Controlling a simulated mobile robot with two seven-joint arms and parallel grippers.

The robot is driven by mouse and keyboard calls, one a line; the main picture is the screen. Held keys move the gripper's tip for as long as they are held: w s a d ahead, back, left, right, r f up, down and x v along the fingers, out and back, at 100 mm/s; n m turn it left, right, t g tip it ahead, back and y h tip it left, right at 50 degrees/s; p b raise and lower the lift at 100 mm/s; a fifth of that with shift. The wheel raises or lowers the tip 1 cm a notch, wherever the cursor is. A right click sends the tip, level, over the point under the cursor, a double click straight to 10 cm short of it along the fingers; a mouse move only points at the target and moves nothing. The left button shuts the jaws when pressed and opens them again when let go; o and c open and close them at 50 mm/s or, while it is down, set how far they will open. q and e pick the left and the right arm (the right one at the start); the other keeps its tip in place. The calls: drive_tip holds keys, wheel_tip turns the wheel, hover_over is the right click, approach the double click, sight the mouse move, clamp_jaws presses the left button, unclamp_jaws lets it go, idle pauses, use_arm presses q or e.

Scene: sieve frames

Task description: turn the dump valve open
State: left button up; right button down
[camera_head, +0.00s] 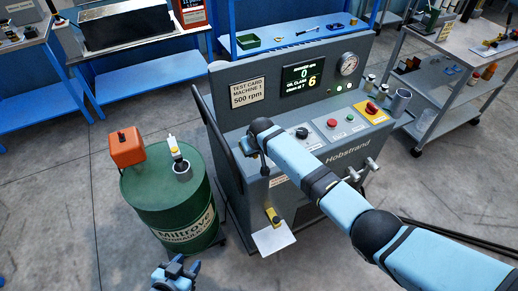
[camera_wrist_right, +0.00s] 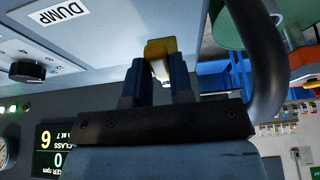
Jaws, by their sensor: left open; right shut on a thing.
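The grey test machine (camera_head: 232,130) stands in the middle of the head view. The white DUMP label (camera_wrist_right: 62,12) shows on it in the right wrist view. My right gripper (camera_wrist_right: 158,75) is shut on a yellow handle (camera_wrist_right: 162,47) near that label, with the handle between its fingertips. In the head view my right wrist covers this grip. A yellow lever (camera_head: 272,215) shows low on the machine's front there; I cannot tell whether it is the same part. My left gripper (camera_head: 176,272) is open and empty at the bottom edge, below the drum and apart from the machine.
A white plate (camera_head: 273,238) juts out low on the machine. A dark bar handle (camera_wrist_right: 265,60) lies close beside my right gripper. The floor at far left is clear.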

idle(0.3)
drive_tip(key=c, duration=1)
unclamp_jaws()
drive_tip(key=shift+r, duration=0.1)
drive_tip(key=v, duration=1.3)
drive_tip(key=shift+r, duration=0.3)
drive_tip(key=shift+s+d+f, duration=0.1)
drive_tip(key=shift+s, duration=0.1)
